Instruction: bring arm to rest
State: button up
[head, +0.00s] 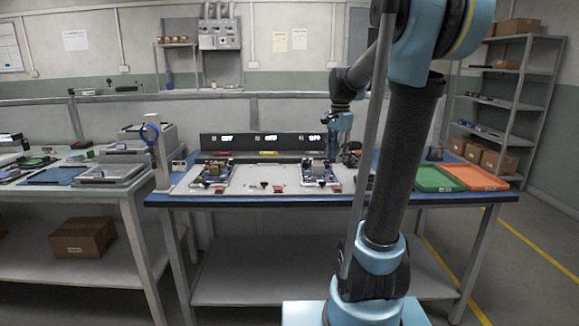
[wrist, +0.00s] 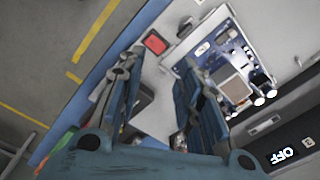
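My gripper (head: 340,146) is over the right part of the workbench, beside the right-hand circuit board (head: 319,181). In the wrist view my gripper (wrist: 160,62) has its two blue fingers apart, with no object visibly held between them. The blue circuit board (wrist: 232,62) lies to the right of the fingers there, and a red block (wrist: 156,43) shows above the gap. My arm reaches forward from the right of the head view and hides part of the bench.
A second circuit board (head: 212,178) sits on the left of the white fixture (head: 265,176). A dark panel with lit displays (head: 262,142) stands behind. A green tray (head: 436,180) and an orange tray (head: 475,179) are at the right end. Shelving (head: 510,100) stands beyond.

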jog(key=s+f+n+t, duration=0.1)
jog(key=s+f+n, duration=0.5)
jog(key=s+f, duration=0.3)
jog(key=s+f+n, duration=0.6)
jog(key=s+f, duration=0.3)
jog(key=s, duration=0.8)
jog(key=shift+s+t, duration=0.2)
jog(key=shift+t, duration=0.2)
jog(key=shift+d, duration=0.1)
jog(key=shift+w+f, duration=0.2)
jog(key=shift+w, duration=0.25)
jog(key=shift+c, duration=0.6)
